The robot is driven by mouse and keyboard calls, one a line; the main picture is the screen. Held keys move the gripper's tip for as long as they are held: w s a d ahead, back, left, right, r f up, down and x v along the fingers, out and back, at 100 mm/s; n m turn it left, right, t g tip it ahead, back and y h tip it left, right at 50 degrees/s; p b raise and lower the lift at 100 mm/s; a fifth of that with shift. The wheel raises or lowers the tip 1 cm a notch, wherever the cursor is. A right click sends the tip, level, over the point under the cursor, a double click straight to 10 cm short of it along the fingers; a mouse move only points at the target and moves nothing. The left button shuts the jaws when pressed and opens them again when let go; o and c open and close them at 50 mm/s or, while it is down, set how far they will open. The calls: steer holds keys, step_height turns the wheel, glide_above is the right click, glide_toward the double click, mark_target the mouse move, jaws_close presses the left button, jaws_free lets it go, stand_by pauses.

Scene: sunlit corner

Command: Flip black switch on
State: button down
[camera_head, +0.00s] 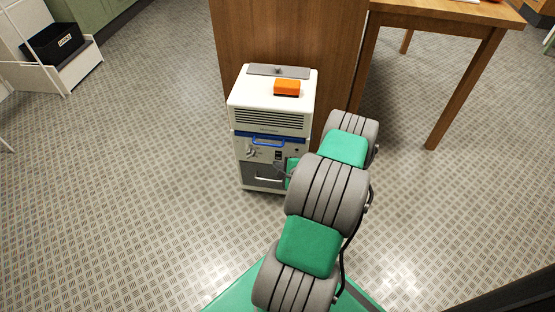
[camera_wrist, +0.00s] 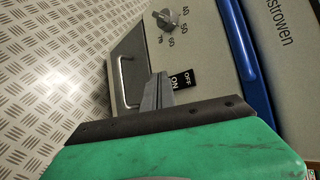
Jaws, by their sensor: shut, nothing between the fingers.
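The black switch (camera_wrist: 185,77) is on the front panel of a white appliance (camera_wrist: 208,40) and carries the labels OFF and ON. In the wrist view it lies just right of my fingertips. My gripper (camera_wrist: 161,76) is shut and empty, with its tips close beside the ON end. I cannot tell whether they touch the switch. In the head view the appliance (camera_head: 270,121) stands upright on the floor, and my arm partly covers its lower right front. The switch is too small there to read its position.
A dial (camera_wrist: 167,20) and a handled drawer front (camera_wrist: 130,70) are near the switch. A blue handle (camera_wrist: 246,50) runs across the panel. An orange block (camera_head: 287,88) lies on top of the appliance. A wooden table (camera_head: 440,14) stands behind right.

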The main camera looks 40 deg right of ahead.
steer(key=shift+w+d, duration=0.3)
steer(key=shift+d, duration=0.05)
steer(key=shift+w+d+f+b, duration=0.1)
steer(key=shift+w+d+b, duration=0.1)
steer(key=shift+b, duration=0.2)
stand_by(0.3)
stand_by(0.4)
steer(key=shift+s+a+p, duration=0.35)
steer(key=shift+s+a, duration=0.1)
steer(key=shift+a, duration=0.1)
steer(key=shift+s+a, duration=0.1)
steer(key=shift+s+a+r+p, duration=0.2)
steer(key=shift+s+a+p, duration=0.25)
steer(key=shift+s+a, duration=0.4)
steer(key=shift+s+a+r+p, duration=0.2)
steer(key=shift+s+a+p, duration=0.35)
steer(key=shift+a, duration=0.5)
